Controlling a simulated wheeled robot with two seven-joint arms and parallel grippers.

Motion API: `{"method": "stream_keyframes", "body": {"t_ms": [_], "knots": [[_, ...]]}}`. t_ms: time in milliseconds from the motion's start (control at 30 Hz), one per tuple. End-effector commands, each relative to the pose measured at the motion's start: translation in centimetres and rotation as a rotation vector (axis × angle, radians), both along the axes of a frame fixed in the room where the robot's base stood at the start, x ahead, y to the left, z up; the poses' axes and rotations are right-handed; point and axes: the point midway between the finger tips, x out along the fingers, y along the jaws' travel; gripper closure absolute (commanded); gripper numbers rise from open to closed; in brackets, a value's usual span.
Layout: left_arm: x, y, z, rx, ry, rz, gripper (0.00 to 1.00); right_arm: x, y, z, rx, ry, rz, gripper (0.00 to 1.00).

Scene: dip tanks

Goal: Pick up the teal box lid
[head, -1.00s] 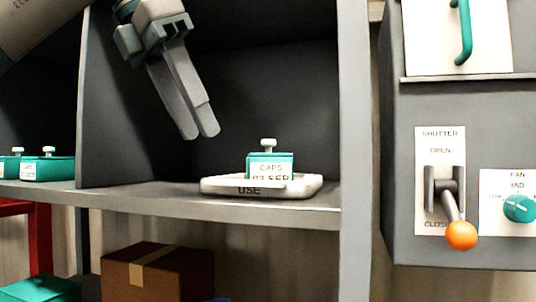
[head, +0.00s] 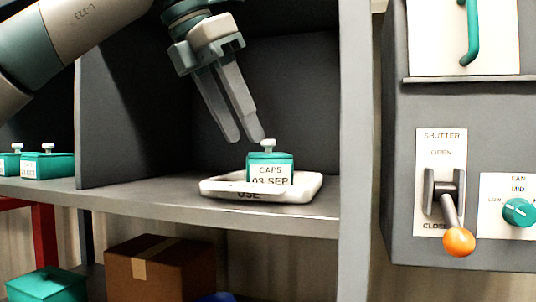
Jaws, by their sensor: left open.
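A teal box (head: 270,173) with a white label reading "CAPS 03 SEP" stands in a white tray marked "USE" (head: 215,188) on the grey shelf. Its teal lid (head: 283,156) is on it, with a pale knob (head: 267,144) on top. My left gripper (head: 248,138) is open and empty. Its fingertips point down, just above and to the left of the knob in the picture, and look apart from it. My right gripper is not in view.
Two more teal boxes with knobs (head: 46,163) stand in the left bay, past a grey divider (head: 110,120). A shelf post (head: 354,150) rises right of the tray. A grey panel with an orange-knobbed shutter lever (head: 459,242) is further right. A cardboard box (head: 185,268) is below.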

Motion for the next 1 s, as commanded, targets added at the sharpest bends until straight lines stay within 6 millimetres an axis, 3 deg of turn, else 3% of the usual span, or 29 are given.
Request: {"method": "stream_keyframes", "body": {"t_ms": [400,633,1000], "knots": [[2.9,-3.7,0.4,0.002,0.001,0.000,0.58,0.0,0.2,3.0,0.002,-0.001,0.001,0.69],[3.1,-3.9,-1.0,0.001,0.001,0.000,0.58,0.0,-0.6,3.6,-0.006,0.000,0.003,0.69],[3.1,-3.9,-1.1,0.000,0.000,0.000,0.58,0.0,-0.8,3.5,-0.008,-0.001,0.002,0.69]]}}
